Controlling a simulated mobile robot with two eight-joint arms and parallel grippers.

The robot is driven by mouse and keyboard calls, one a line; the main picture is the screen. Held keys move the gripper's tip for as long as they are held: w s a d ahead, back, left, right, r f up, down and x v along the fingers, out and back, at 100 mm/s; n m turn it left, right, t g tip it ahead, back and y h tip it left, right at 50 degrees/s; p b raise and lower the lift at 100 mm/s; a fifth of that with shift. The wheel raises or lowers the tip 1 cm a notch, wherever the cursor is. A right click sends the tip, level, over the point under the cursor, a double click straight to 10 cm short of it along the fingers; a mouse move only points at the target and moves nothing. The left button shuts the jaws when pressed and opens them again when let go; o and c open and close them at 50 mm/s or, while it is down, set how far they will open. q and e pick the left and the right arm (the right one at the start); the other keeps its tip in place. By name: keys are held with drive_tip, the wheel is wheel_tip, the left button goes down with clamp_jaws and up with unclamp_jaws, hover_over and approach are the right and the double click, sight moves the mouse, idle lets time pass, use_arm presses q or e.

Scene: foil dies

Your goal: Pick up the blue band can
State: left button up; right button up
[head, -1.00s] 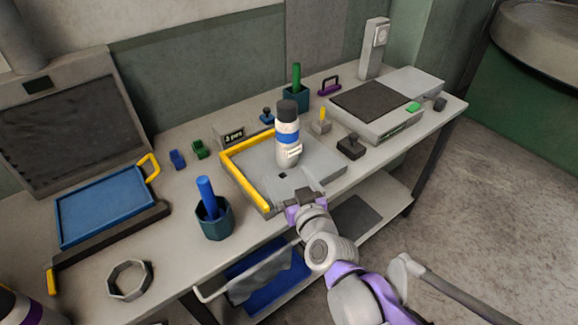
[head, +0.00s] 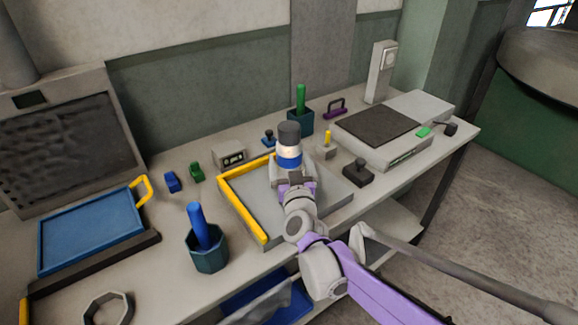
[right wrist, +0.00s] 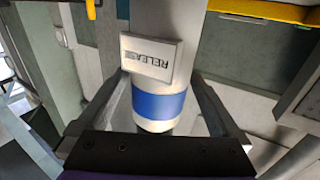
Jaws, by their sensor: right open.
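The blue band can (head: 289,134) is white with a dark grey top and a blue band. It stands upright on the grey plate (head: 251,207) with yellow edging. My right gripper (head: 296,178) is at the near side of the can and hides its lower part. In the right wrist view the open fingers reach along both sides of the can (right wrist: 160,106), with the blue band between them. A small white label (right wrist: 150,57) reading "RELEASE", partly cut, shows at the can. My left gripper is not in view.
A blue rod stands in a teal cup (head: 207,252) left of the plate. A black knobbed block (head: 358,172) and a small yellow-topped block (head: 326,147) stand to the right. A small display box (head: 230,156) and a green-rod cup (head: 300,120) are behind.

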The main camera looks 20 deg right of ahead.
sight(289, 125)
drive_tip(key=shift+w+d, duration=0.1)
drive_tip(key=shift+w, duration=0.55)
drive_tip(key=c, duration=1.3)
wheel_tip(289, 125, up, 10)
drive_tip(key=shift+p, duration=0.9)
